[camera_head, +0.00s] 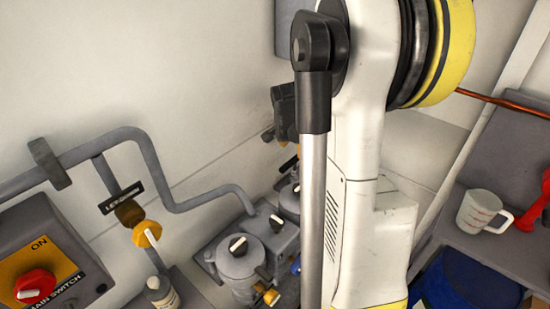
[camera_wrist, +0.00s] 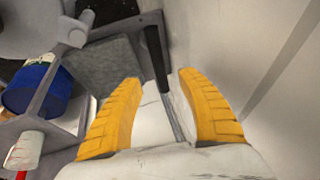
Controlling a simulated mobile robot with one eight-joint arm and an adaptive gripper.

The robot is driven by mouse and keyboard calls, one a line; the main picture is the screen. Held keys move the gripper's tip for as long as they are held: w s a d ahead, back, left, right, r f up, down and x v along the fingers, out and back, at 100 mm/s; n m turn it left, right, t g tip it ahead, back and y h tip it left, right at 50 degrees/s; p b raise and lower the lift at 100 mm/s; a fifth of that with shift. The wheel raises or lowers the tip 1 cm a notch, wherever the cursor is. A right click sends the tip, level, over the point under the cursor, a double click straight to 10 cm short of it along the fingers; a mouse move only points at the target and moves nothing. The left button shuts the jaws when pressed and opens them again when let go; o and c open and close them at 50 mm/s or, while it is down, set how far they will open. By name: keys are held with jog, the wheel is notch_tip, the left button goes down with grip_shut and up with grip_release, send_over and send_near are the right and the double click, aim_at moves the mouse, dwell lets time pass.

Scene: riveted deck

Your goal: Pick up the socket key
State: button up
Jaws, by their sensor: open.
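I cannot make out a socket key for certain in either view. A red object (camera_head: 538,210) is cut off at the right edge of the head view, beside a mug. I cannot tell what it is. My gripper (camera_wrist: 158,80) shows in the wrist view as two yellow ribbed fingers, spread wide apart. Nothing is held between them. A dark upright bar (camera_wrist: 155,52) appears beyond the fingertips, and I cannot tell what it belongs to. The gripper itself does not show in the head view, where my arm hides the middle of the scene.
A white mug (camera_head: 480,211) stands on a grey shelf (camera_head: 462,240) at right, above a blue drum (camera_head: 470,283). The drum shows at left in the wrist view (camera_wrist: 38,88). Pipes, valves and a main switch box (camera_head: 45,262) line the left wall.

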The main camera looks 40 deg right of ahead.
aim_at(294, 159)
jog(key=x, duration=0.3)
jog(key=shift+s+a+f+b, duration=0.1)
jog(key=shift+s+a+b, duration=0.05)
jog(key=shift+b, duration=0.25)
jog(key=b+x, duration=0.2)
jog(key=x, duration=0.4)
jog(key=shift+f, duration=0.1)
grip_shut()
